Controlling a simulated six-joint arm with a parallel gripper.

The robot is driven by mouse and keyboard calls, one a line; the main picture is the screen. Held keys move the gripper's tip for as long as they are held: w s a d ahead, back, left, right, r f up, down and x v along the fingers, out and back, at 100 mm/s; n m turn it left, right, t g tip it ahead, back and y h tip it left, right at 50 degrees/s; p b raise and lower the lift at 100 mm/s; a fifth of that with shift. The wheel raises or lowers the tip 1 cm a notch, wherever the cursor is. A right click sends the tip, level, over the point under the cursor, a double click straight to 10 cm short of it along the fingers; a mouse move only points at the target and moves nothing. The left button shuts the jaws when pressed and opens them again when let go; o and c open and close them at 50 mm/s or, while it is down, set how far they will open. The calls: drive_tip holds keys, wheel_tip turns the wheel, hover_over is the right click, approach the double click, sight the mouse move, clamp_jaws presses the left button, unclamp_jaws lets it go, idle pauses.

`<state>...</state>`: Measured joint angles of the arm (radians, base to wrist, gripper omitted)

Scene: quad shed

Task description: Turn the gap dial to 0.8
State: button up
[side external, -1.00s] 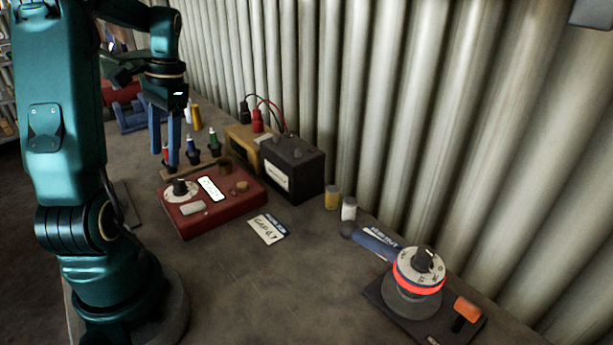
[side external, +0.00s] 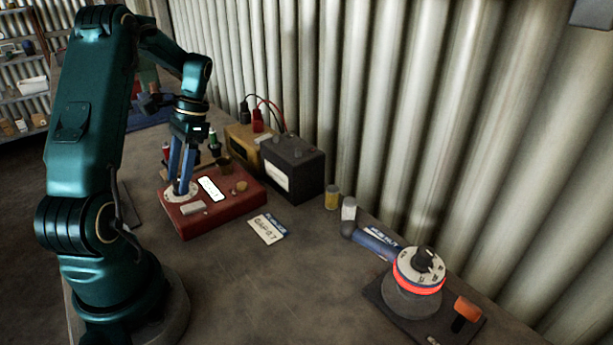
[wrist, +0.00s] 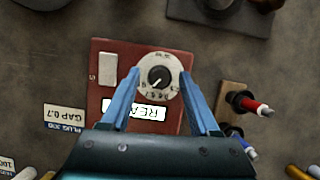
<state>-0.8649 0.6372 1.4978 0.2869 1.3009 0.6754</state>
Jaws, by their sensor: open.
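The gap dial is a white numbered disc (wrist: 147,88) with a black knob (wrist: 158,77), on a red box (wrist: 100,62). In the side view the dial (side external: 169,195) sits at the red box's (side external: 222,208) left end, its knob hidden by my fingers. My gripper (wrist: 159,72) is open, its two blue fingers on either side of the knob in the wrist view. In the side view my gripper (side external: 181,189) points down with its tips at the dial. I cannot tell whether the fingers touch the knob. The dial's numbers are too small to read surely.
A card (side external: 266,229) reading "GAP 0.7" lies before the box. A black battery (side external: 292,168) and a yellow box (side external: 240,140) stand behind it. Another dial with a glowing red ring (side external: 420,284) stands front right. The middle front of the bench is clear.

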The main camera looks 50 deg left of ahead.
drive_tip(key=shift+c, duration=0.4)
clamp_jaws()
drive_tip(key=m+y, duration=0.2)
drive_tip(key=m, duration=0.2)
drive_tip(key=shift+d+m, duration=0.1)
drive_tip(key=shift+m, duration=0.3)
drive_tip(key=shift+o, duration=0.4)
unclamp_jaws()
drive_tip(key=shift+v, duration=2.6)
drive_tip(key=shift+s, duration=0.1)
